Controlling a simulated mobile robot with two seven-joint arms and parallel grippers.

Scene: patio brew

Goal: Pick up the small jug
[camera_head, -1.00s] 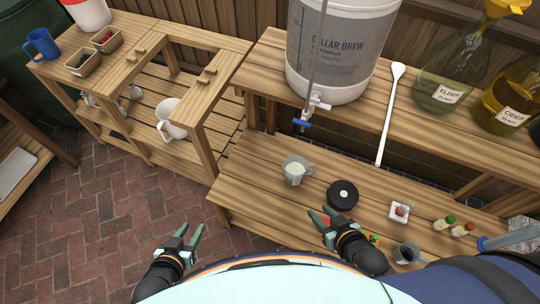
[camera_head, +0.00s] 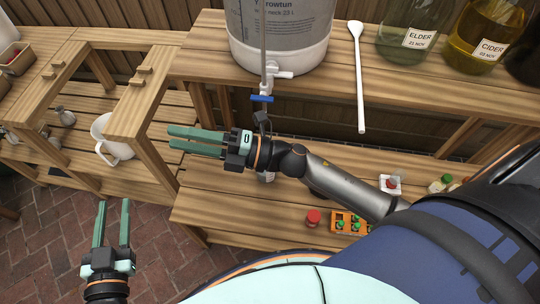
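A white jug (camera_head: 113,137) with a handle stands in the left wooden unit, on the slatted shelf below its top frame. A small clear jug (camera_head: 265,177) on the lower bench is almost wholly hidden behind my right arm. My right gripper (camera_head: 169,137) is open and empty, its fingers pointing left, above the bench and to the right of the white jug. My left gripper (camera_head: 113,203) is open and empty, over the brick floor below the white jug in the picture, fingers pointing up.
A large brew vessel (camera_head: 280,35) with a blue-handled tap stands on the upper shelf, with a white spoon (camera_head: 357,75) and bottles to its right. A red-lidded jar (camera_head: 313,217) and an orange crate (camera_head: 349,222) are on the lower bench. Wooden posts flank the white jug.

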